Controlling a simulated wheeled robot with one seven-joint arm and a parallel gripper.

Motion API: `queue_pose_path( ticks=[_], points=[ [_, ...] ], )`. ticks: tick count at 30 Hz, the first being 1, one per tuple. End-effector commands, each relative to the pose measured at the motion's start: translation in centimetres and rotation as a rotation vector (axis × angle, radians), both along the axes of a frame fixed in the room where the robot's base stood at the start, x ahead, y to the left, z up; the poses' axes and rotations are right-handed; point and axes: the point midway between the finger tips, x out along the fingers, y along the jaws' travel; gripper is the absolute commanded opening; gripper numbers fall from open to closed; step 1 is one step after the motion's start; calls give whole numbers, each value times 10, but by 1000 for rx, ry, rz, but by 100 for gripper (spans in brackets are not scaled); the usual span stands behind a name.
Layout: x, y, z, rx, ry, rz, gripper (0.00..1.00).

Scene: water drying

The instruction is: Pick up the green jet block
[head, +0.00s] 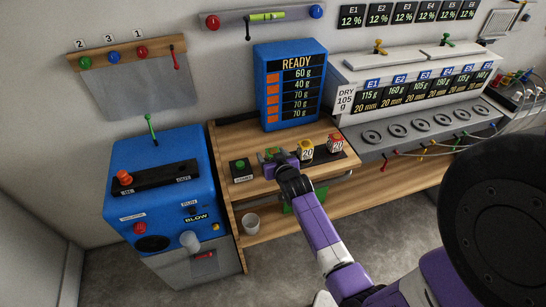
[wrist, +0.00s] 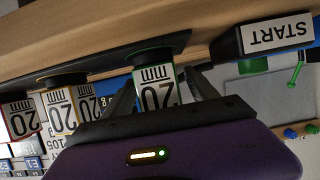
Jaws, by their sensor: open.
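The green jet block (wrist: 159,90) has a white face marked 20 mm and a green edge. In the wrist view it sits between the two fingers of my gripper (wrist: 162,76). The fingers are open, one on each side of it; I cannot tell whether either touches it. In the head view my gripper (head: 277,157) is over the black strip on the wooden bench, and hides most of the block.
A yellow block (head: 306,149) and a red block (head: 335,142) stand to the right on the same strip. A START button box (head: 241,170) is close on the left. The blue READY display (head: 290,85) stands behind. A blue machine (head: 160,185) is further left.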

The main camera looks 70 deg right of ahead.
Motion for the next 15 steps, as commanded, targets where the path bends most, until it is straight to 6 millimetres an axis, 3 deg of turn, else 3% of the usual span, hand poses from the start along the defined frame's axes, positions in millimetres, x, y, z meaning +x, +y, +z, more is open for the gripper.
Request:
queue_pose_path(
  ticks=[12, 15],
  points=[
    [8, -9, -6, -1, 1, 0, 67],
    [8, -9, -6, -1, 1, 0, 48]
  ],
)
